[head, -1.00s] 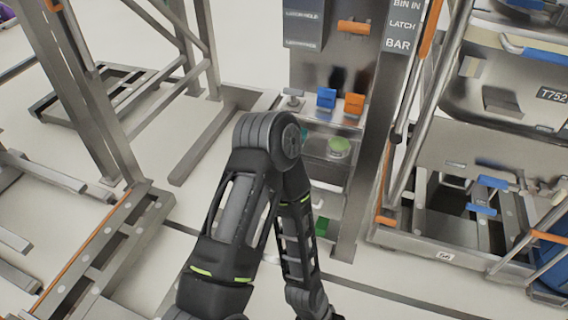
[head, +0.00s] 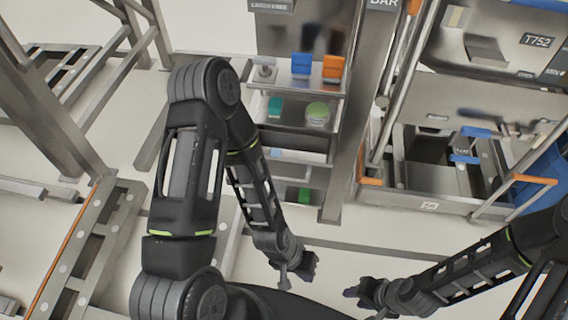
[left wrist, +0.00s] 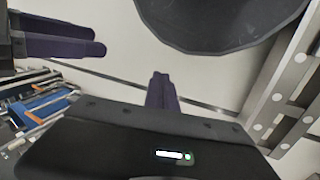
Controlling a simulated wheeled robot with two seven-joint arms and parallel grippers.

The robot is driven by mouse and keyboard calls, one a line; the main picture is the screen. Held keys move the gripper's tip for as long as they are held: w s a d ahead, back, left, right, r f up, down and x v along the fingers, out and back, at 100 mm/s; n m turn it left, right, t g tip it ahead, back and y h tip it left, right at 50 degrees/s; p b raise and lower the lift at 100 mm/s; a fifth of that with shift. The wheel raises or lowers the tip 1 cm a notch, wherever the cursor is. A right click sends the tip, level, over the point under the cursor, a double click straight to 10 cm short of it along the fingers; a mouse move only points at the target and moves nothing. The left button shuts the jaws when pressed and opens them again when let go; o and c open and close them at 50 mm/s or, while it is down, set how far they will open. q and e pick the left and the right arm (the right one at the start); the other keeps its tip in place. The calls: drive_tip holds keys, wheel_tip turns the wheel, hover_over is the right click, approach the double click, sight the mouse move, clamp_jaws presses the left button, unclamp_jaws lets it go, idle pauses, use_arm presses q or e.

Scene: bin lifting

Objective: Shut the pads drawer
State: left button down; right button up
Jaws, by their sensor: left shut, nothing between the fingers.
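A grey metal drawer and shelf unit (head: 338,172) stands at the upper middle of the head view. Its tiers hold a teal item, a round green item (head: 318,112) and, lower down, a green block (head: 304,195). I cannot read which tier is the pads drawer or tell how far it is out. My left gripper (head: 290,276) is in front of and below the unit, apart from it. Its fingers are together and empty in the left wrist view (left wrist: 161,88). My right gripper (head: 362,294) is just right of it, its fingers too small to judge.
To the right stands a rack with a grey bin marked T752 (head: 490,50). A metal frame (head: 75,250) is at the left.

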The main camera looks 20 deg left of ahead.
use_arm(q)
drive_tip(key=w+a+r+m+t+b, duration=0.2)
drive_tip(key=w+a+b, duration=0.15)
drive_tip(key=w, duration=0.45)
drive_tip(key=w+a+r+m+t+b, duration=0.2)
drive_tip(key=w+a+r+m+b, duration=0.2)
drive_tip(key=a, duration=0.4)
drive_tip(key=w+a+r+m+t+y+b, duration=0.1)
drive_tip(key=w+a+r+m+t+b, duration=0.1)
drive_tip(key=w+a+r+m+b, duration=0.3)
drive_tip(key=w+a+r+m, duration=0.1)
drive_tip(key=a+r+m, duration=0.1)
drive_tip(key=a+m, duration=0.1)
drive_tip(key=shift+w+a+m, duration=0.3)
drive_tip(key=shift+m, duration=0.4)
drive_tip(key=shift+f, duration=0.15)
drive_tip(key=b, duration=0.5)
approach(292, 167)
drive_tip(key=f, duration=0.1)
drive_tip(key=w+d+f, duration=0.1)
drive_tip(key=f, duration=0.1)
drive_tip(key=shift+w+d+f, duration=0.2)
drive_tip(key=shift+d, duration=0.15)
drive_tip(key=shift+w+a, duration=0.2)
drive_tip(key=shift+w, duration=0.35)
